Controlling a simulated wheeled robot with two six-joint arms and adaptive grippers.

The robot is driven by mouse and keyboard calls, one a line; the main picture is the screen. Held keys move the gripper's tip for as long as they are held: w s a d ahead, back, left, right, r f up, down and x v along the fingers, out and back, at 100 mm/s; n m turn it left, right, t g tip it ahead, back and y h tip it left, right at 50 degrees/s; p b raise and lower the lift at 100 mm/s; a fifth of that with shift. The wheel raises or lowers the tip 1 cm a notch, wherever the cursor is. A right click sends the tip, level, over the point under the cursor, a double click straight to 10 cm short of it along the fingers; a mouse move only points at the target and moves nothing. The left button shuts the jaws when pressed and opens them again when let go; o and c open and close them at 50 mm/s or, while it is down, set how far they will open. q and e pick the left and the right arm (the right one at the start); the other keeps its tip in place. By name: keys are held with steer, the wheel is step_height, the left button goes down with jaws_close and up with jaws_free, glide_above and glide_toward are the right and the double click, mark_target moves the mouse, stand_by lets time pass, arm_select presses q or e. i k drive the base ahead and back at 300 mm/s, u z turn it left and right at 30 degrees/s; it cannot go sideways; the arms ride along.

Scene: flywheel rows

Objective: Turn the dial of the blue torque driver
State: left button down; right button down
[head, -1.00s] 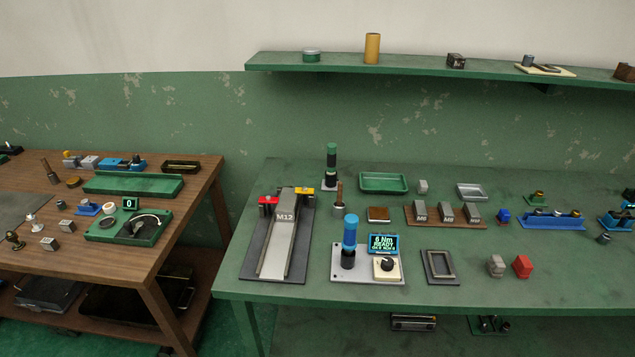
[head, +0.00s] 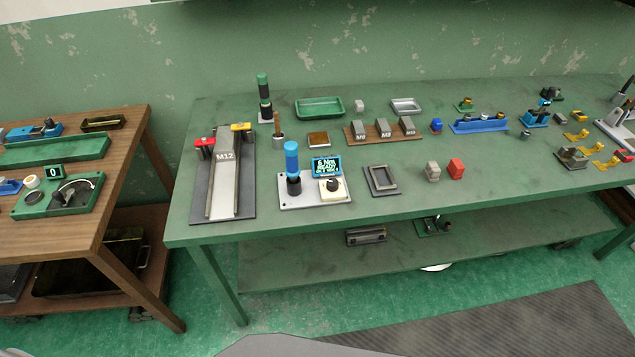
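The blue torque driver (head: 291,163) stands upright in its holder on a light plate (head: 293,201) near the front edge of the green table. Beside it on the plate is a small screen (head: 326,166) that reads "6 Nm READY", with a smaller line below that I cannot read surely. Just below the screen is a dial (head: 333,185), a black knob on a cream block. Neither of my grippers shows in the head view, and nothing touches the driver or the dial.
Left of the driver stands a grey M12 ramp (head: 231,180) with red and yellow parts. A dark frame (head: 382,179) lies to the right, then a grey block (head: 432,172) and a red block (head: 456,169). A black-and-green driver (head: 264,98) stands behind. A dark mat (head: 500,325) lies on the floor.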

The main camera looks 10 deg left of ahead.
mark_target(332, 184)
steer(key=u, duration=0.05)
steer(key=k, duration=0.5)
steer(key=z, duration=0.6)
steer(key=i, duration=1.1)
steer(key=u, duration=0.7)
